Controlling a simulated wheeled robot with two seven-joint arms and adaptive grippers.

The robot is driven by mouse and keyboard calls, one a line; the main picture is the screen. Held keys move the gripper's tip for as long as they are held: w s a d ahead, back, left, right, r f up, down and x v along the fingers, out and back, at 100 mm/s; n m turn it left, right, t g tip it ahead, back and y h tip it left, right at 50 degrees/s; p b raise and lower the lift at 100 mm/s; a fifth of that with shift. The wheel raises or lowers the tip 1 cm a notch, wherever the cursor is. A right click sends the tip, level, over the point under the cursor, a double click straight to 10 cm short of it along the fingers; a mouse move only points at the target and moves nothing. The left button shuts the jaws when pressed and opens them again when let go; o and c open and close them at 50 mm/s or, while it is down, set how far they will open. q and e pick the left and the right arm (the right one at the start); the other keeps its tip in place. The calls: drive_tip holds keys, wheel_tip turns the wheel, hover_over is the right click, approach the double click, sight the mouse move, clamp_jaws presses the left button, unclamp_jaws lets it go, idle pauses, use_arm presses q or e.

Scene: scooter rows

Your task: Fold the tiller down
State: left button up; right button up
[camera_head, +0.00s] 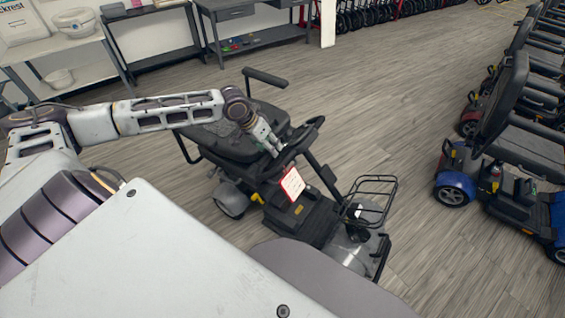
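A dark mobility scooter (305,222) stands on the floor in front of me, its seat to the left and its front wheel and wire basket (372,190) to the right. Its black tiller (325,173) slants up from the front end toward the seat, with the handlebar (299,143) at its upper end. My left gripper (275,150) is at the handlebar's near left side, fingers pointing down and right. Whether it touches the bar, and how far its fingers are apart, is too small to tell. My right gripper is out of view.
A white tag with a red border (292,184) hangs below the handlebar. A blue scooter (455,187) and a row of others stand at the right. Tables (50,45) line the back left wall. The wood floor between the scooters is clear.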

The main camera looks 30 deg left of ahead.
sight(282, 162)
use_arm(q)
drive_tip(key=b+x, duration=0.1)
drive_tip(key=x, duration=0.4)
drive_tip(key=shift+x, duration=1.65)
drive_tip(key=shift+b+x, duration=0.5)
drive_tip(key=shift+x, duration=1.45)
drive_tip(key=shift+w+d+f, duration=0.1)
drive_tip(key=shift+w+f, duration=0.05)
drive_tip(key=shift+f, duration=0.25)
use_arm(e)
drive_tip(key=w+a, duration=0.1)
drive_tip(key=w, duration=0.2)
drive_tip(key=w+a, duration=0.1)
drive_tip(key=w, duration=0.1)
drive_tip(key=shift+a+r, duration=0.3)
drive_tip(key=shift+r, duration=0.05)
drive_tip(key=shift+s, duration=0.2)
use_arm(q)
drive_tip(key=shift+c, duration=1)
clamp_jaws()
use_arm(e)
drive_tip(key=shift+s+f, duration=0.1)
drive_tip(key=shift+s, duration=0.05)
